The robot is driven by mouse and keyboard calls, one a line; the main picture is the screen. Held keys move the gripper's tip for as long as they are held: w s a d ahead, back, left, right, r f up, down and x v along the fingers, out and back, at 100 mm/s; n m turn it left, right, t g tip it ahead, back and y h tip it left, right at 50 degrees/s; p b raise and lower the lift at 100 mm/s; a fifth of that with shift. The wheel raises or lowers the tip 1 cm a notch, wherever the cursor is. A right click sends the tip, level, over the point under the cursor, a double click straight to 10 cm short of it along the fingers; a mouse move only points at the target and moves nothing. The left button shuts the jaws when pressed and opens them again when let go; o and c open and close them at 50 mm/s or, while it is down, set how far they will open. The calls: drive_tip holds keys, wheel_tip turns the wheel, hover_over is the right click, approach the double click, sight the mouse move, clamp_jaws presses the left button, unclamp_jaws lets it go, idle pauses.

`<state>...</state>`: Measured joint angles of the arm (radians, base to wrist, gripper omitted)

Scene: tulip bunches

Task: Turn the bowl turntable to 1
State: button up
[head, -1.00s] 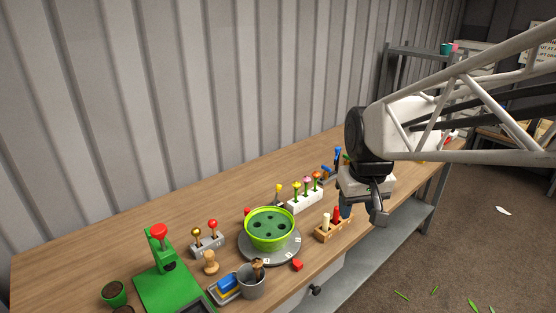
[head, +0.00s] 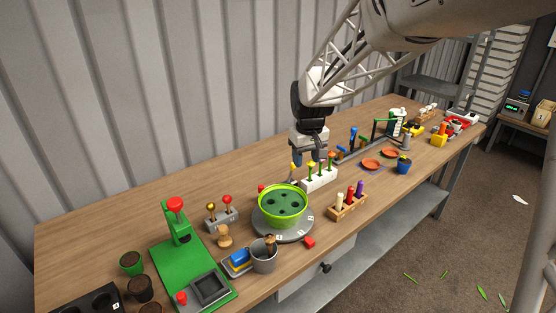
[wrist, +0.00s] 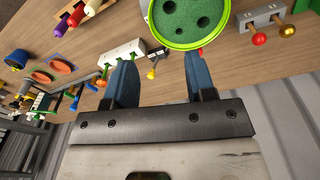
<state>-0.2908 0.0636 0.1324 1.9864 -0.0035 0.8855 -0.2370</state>
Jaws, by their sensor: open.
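The bowl turntable is a round grey disc (head: 290,237) with number marks on its front rim; the marks are too small to read surely. A lime-green bowl (head: 283,213) with dark holes in its green filling sits on it. The bowl (wrist: 187,22) also shows at the top of the wrist view, beyond my fingertips. My gripper (head: 311,158) is open and empty, above the table behind and right of the bowl, over the white flower block (head: 319,180). In the wrist view my gripper's blue fingers (wrist: 160,70) stand apart, touching nothing that I can see.
A red cube (head: 309,243) lies at the turntable's front right. A wooden peg rack (head: 347,206) stands to its right. A grey bucket (head: 264,257) and a two-lever box (head: 222,217) stand to its left. The wooden table is bare along its back left.

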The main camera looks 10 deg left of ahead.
sight(261, 186)
drive_tip(key=w+a+f+n, duration=0.1)
drive_tip(key=w+a+f, duration=0.2)
drive_tip(key=a+f, duration=0.1)
drive_tip(key=w+a+f+n, duration=0.1)
drive_tip(key=w+a+f, duration=0.3)
drive_tip(key=a+f, duration=0.1)
drive_tip(key=w+a+f+n, duration=0.1)
drive_tip(key=w+a+f, duration=0.3)
drive_tip(key=a, duration=0.2)
drive_tip(key=shift+w+a+f+g, duration=0.25)
drive_tip(key=shift+a+f+g, duration=0.1)
drive_tip(key=shift+a+g, duration=0.05)
drive_tip(key=shift+f, duration=3.9)
clamp_jaws()
